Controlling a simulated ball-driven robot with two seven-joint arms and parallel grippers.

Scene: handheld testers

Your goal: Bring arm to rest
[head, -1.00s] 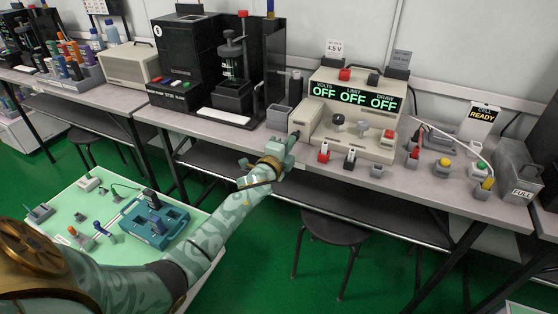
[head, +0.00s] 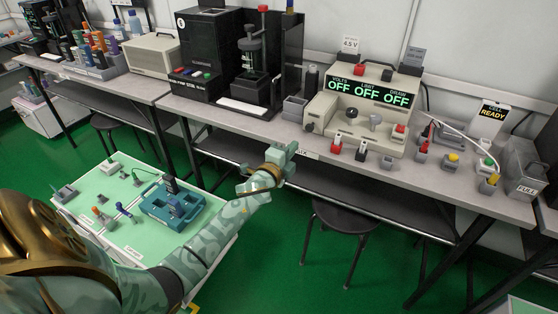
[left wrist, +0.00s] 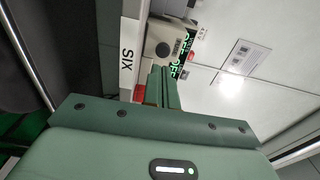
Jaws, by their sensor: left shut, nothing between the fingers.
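My left arm (head: 215,235) comes in from the lower left in the head view. My left gripper (head: 285,153) is in front of the bench's front edge, left of the power supply. It is shut and empty. In the left wrist view its closed fingers (left wrist: 162,88) point toward the bench front, beside a white label reading SIX (left wrist: 129,55). My right gripper is not in view.
The power supply (head: 365,100) reads OFF three times. Several small terminals and a sign reading READY (head: 490,117) stand right of it. A green-topped tray table (head: 115,235) with a teal holder (head: 172,205) is near my arm. A stool (head: 345,217) stands below the bench.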

